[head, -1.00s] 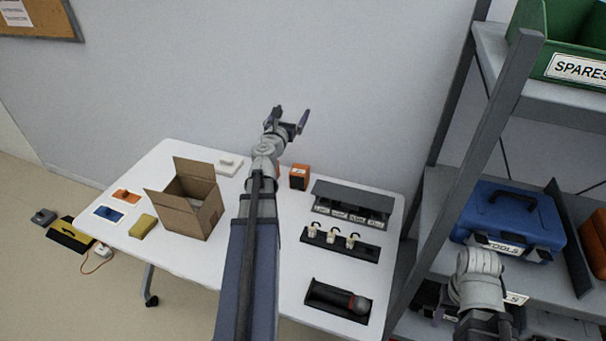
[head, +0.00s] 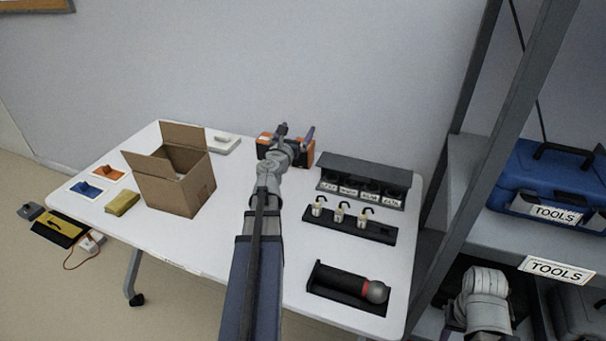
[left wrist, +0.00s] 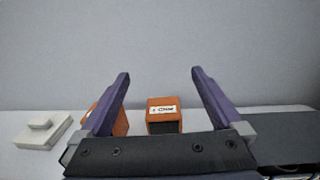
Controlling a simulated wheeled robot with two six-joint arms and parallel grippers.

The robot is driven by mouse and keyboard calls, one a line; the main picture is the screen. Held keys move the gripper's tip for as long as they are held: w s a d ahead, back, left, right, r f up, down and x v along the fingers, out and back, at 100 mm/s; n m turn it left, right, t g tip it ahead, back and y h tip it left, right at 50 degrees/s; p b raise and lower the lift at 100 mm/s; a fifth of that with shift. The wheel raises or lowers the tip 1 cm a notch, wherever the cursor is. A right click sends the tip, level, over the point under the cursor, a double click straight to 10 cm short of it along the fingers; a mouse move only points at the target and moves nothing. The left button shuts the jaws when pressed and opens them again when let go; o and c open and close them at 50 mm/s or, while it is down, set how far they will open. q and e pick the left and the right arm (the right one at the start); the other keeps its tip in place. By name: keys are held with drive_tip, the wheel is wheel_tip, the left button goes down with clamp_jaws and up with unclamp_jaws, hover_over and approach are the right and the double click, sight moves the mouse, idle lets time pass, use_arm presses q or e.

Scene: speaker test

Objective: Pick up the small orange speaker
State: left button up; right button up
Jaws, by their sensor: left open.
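Two orange boxes stand at the back of the white table, partly hidden behind my left gripper in the head view. One orange box (head: 304,155) shows right of the gripper; in the left wrist view an orange box (left wrist: 163,104) with a white label and dark front stands between the fingers, beyond them. The other orange box (head: 264,146) shows left of it and is partly behind the left finger in the wrist view (left wrist: 121,124). I cannot tell which is the small speaker. My left gripper (head: 295,132) is open and empty. My right wrist (head: 486,300) shows; its jaws are unclear.
An open cardboard box (head: 178,190) stands left on the table (head: 225,235). A white device (head: 222,143) is at the back. A dark slotted rack (head: 362,182), a hook strip (head: 350,224) and a microphone tray (head: 345,288) stand right. A shelf with a blue toolbox (head: 550,185) is beyond.

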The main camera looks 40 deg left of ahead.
use_arm(q)
drive_tip(key=b, duration=0.8)
hover_over(299, 172)
drive_tip(key=v, duration=0.3)
wheel_tip(299, 172, down, 11)
drive_tip(key=shift+w, duration=0.2)
use_arm(e)
wheel_tip(299, 172, down, 11)
use_arm(q)
drive_tip(key=shift+w, duration=0.15)
use_arm(e)
drive_tip(key=shift+r, duration=0.1)
use_arm(q)
drive_tip(key=shift+x, duration=1.2)
drive_tip(key=shift+b+x, duration=0.3)
drive_tip(key=shift+x, duration=2.35)
drive_tip(key=shift+a+f, duration=0.15)
use_arm(e)
drive_tip(key=shift+f, duration=0.2)
use_arm(q)
clamp_jaws()
